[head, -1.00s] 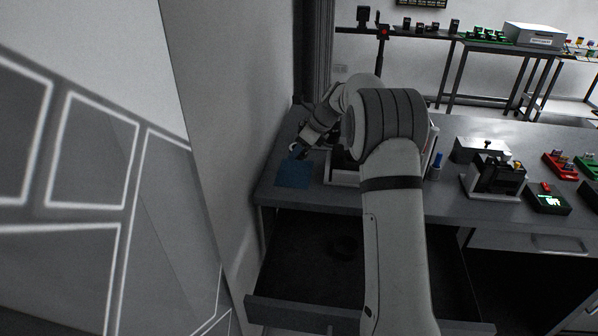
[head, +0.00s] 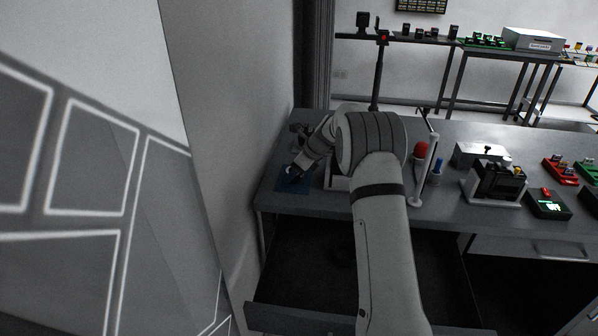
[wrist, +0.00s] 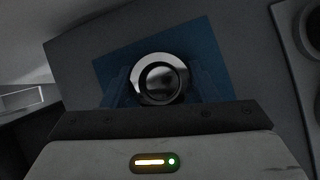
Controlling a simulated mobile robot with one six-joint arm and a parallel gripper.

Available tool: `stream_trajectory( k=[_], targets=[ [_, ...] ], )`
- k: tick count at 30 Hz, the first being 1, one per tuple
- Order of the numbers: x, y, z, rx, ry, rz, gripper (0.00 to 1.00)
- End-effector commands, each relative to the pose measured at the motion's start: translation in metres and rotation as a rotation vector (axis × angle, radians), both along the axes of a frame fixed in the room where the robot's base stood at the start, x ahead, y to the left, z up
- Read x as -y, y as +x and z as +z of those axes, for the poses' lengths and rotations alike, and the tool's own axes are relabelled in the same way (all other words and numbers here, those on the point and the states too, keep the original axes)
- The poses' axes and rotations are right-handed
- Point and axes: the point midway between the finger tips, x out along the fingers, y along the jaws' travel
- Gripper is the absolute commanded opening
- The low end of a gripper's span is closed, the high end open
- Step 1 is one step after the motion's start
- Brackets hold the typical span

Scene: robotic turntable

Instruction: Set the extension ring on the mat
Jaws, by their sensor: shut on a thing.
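The extension ring (wrist: 140,92), a shiny metal ring with a dark centre, is between my gripper's (wrist: 157,88) fingers in the wrist view. The gripper is shut on it. The blue mat (wrist: 205,42) lies behind and under the ring in the wrist view; whether the ring touches it I cannot tell. In the head view the mat (head: 290,186) is at the left end of the bench, with my gripper (head: 291,173) over it. The ring shows there only as a small bright spot at the fingertips.
The bench (head: 450,205) has an open drawer (head: 290,255) below its left part. A red-topped item (head: 421,150) and a blue bottle (head: 438,167) stand right of my arm. A black device on a white base (head: 497,182) is farther right. A wall borders the left.

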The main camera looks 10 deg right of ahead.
Motion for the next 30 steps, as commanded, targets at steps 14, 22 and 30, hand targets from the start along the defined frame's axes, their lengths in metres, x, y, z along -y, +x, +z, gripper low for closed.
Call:
stream_trajectory(
  k=[14, 22, 30],
  targets=[
    [0.000, 0.000, -0.002, 0.001, -0.001, 0.000, 0.64],
    [0.001, 0.000, -0.002, 0.001, -0.001, 0.000, 0.76],
    [0.007, -0.003, 0.012, 0.005, -0.001, -0.002, 0.76]
  ],
)
